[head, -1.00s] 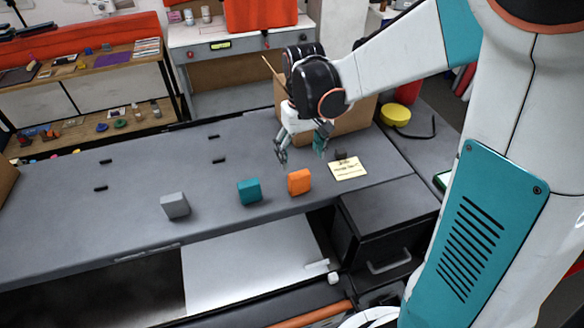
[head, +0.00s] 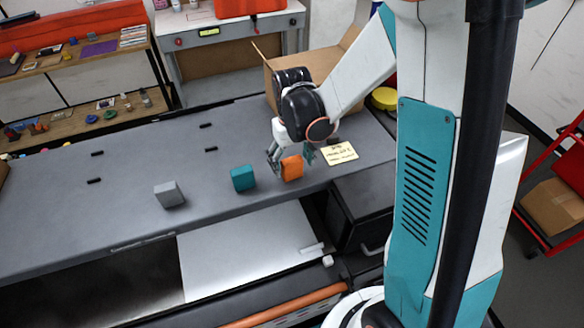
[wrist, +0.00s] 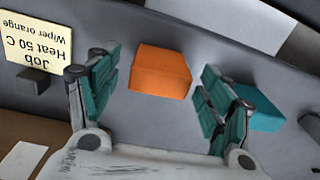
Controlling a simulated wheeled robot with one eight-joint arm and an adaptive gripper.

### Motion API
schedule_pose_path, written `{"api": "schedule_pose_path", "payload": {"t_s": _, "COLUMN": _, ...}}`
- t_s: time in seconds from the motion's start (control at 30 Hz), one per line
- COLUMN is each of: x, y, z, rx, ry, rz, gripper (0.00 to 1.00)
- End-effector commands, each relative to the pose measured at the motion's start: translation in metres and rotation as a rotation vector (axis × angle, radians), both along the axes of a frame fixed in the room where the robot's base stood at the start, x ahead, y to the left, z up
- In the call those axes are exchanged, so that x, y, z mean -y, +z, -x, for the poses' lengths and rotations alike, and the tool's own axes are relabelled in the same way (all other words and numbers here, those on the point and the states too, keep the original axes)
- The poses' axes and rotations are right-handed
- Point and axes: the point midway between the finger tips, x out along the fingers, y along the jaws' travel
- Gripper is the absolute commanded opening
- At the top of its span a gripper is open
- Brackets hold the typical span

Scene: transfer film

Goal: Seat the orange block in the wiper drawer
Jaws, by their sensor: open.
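The orange block (head: 292,168) stands on the grey worktop (head: 110,210), near its front edge. It also shows in the wrist view (wrist: 160,72), lying between the fingers. My gripper (head: 291,157) is open, with its teal fingers on either side of the block. In the wrist view the gripper (wrist: 159,78) shows gaps between fingers and block. A black box-like unit (head: 363,205) is at the right below the worktop, and a pale flat panel (head: 245,250) lies below the front edge. I cannot tell which of these, if either, is the wiper drawer.
A teal block (head: 243,178) and a grey block (head: 169,194) stand left of the orange one. A yellow note (head: 339,153) lies to its right; the wrist view reads "Job Heat 50 C Wiper orange". A cardboard box (head: 335,62) stands behind my arm.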

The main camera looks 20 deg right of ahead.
Motion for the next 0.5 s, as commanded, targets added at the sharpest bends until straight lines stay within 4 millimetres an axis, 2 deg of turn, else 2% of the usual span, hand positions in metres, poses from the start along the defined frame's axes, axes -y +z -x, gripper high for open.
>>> {"api": "schedule_pose_path", "payload": {"t_s": 0.07, "x": 0.0, "y": 0.0001, "z": 0.0, "rx": 0.0, "ry": 0.0, "rz": 0.0, "gripper": 0.73}}
{"api": "schedule_pose_path", "payload": {"t_s": 0.27, "x": 0.0, "y": 0.0003, "z": 0.0, "rx": 0.0, "ry": 0.0, "rz": 0.0, "gripper": 0.28}}
{"api": "schedule_pose_path", "payload": {"t_s": 0.3, "x": 0.0, "y": 0.0003, "z": 0.0, "rx": 0.0, "ry": 0.0, "rz": 0.0, "gripper": 0.26}}
{"api": "schedule_pose_path", "payload": {"t_s": 0.5, "x": 0.0, "y": 0.0003, "z": 0.0, "rx": 0.0, "ry": 0.0, "rz": 0.0, "gripper": 0.25}}
